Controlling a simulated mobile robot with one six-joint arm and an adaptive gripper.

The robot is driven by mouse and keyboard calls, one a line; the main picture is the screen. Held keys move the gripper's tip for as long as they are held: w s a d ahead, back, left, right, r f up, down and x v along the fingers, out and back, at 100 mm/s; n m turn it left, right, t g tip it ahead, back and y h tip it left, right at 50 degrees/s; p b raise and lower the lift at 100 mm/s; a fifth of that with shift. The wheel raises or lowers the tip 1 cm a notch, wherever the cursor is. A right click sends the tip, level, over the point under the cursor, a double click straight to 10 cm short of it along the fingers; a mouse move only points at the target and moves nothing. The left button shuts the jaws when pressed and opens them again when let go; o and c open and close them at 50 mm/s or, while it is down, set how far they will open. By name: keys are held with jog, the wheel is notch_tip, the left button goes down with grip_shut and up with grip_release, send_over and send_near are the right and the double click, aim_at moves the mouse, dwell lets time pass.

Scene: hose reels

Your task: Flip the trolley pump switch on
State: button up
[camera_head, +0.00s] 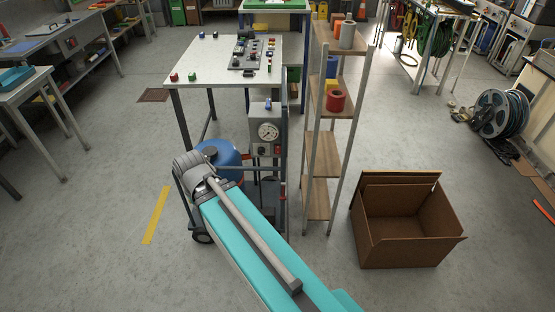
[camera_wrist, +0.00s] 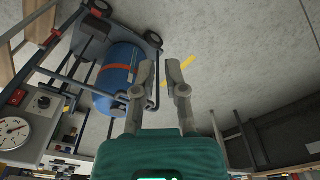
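The trolley pump has a blue tank (camera_head: 222,157) on a wheeled frame, with a grey control box (camera_head: 266,128) at its upper right. The box carries a round white gauge and a small red part low on its face. In the wrist view the trolley appears upside down, with the blue tank (camera_wrist: 119,75) left of centre. The control box (camera_wrist: 40,127) is at the left edge there, showing the gauge, a red knob (camera_wrist: 17,97) and a dark switch-like part (camera_wrist: 43,102). My gripper (camera_wrist: 160,72) is open and empty, to the right of the box.
A white table (camera_head: 205,58) with small coloured parts stands behind the trolley. A narrow wooden shelf (camera_head: 320,140) with spools stands close to its right. An open cardboard box (camera_head: 405,225) sits on the floor further right. The floor left of the trolley is mostly clear.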

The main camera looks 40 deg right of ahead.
jog(key=w+d+f+t+b, duration=0.2)
jog(key=w+f+b, duration=0.1)
jog(key=b, duration=0.1)
jog(key=w+d+f+t+b, duration=0.2)
jog(key=w+d+f+b, duration=0.1)
jog(key=w+f+b, duration=0.1)
jog(key=w+d+f+m+t+b, duration=0.1)
jog(key=w+d+f+t+b, duration=0.1)
jog(key=w+f+b, duration=0.1)
jog(key=shift+w+d+f+t+h+b, duration=0.25)
jog(key=shift+f+b, duration=0.25)
jog(key=shift+b, duration=0.9)
grip_shut()
jog(key=w+d+f+m+t+h+b, duration=0.25)
jog(key=d+f+t+b, duration=0.2)
jog(key=d+b, duration=0.6)
jog(key=w+d+f+m+t+h+b, duration=0.1)
jog(key=w+d+f+t+h+b, duration=0.45)
jog(key=b, duration=0.85)
jog(key=s+d+f+m+t+h+b, duration=0.1)
jog(key=s+d+m+t+h+b, duration=0.1)
jog(key=s+d+h+b, duration=0.5)
jog(key=s+d+m+b, duration=0.1)
jog(key=s+d+b, duration=0.2)
jog(key=b, duration=0.3)
jog(key=shift+s+d+f+t+h+b, duration=0.25)
jog(key=shift+s+d+t+h+b, duration=0.1)
jog(key=shift+d, duration=0.35)
jog(key=shift+w+r, duration=0.1)
